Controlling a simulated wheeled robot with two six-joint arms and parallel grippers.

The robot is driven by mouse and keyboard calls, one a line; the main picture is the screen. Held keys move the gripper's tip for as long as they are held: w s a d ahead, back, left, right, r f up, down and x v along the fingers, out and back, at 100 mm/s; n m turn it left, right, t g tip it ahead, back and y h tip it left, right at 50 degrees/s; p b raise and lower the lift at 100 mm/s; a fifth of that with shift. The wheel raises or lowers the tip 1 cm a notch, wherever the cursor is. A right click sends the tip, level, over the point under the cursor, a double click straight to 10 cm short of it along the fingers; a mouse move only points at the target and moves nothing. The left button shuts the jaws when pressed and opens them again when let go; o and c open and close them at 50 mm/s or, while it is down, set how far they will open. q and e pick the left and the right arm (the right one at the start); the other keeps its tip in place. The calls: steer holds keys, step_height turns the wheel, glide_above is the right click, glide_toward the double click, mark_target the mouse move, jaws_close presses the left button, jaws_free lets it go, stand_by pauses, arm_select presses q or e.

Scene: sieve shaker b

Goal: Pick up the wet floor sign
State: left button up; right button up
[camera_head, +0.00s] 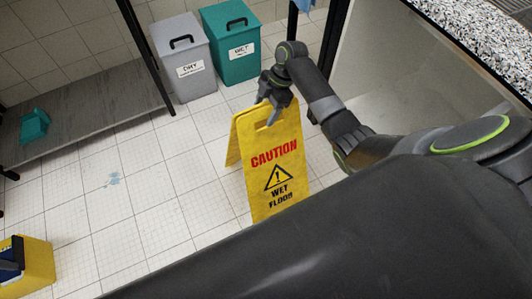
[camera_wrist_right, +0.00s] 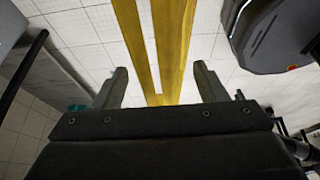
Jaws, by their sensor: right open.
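The yellow wet floor sign (camera_head: 275,165) stands upright as an A-frame on the tiled floor in the head view, with red and black lettering and a handle slot near its top. My right gripper (camera_head: 272,104) is at the top edge of the sign, over the slot. In the right wrist view the sign's two yellow panels (camera_wrist_right: 172,40) run between the open fingers of the right gripper (camera_wrist_right: 160,85), with visible gaps on both sides. Whether a finger touches the sign cannot be told. My left gripper is not in view.
A grey bin (camera_head: 183,62) and a teal bin (camera_head: 232,45) stand behind the sign. A low grey shelf (camera_head: 90,115) with a teal dustpan (camera_head: 34,126) is at the left.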

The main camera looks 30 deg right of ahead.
steer(key=shift+a+f, duration=0.25)
steer(key=shift+f, duration=0.35)
jaws_close()
steer(key=shift+w+r, duration=0.1)
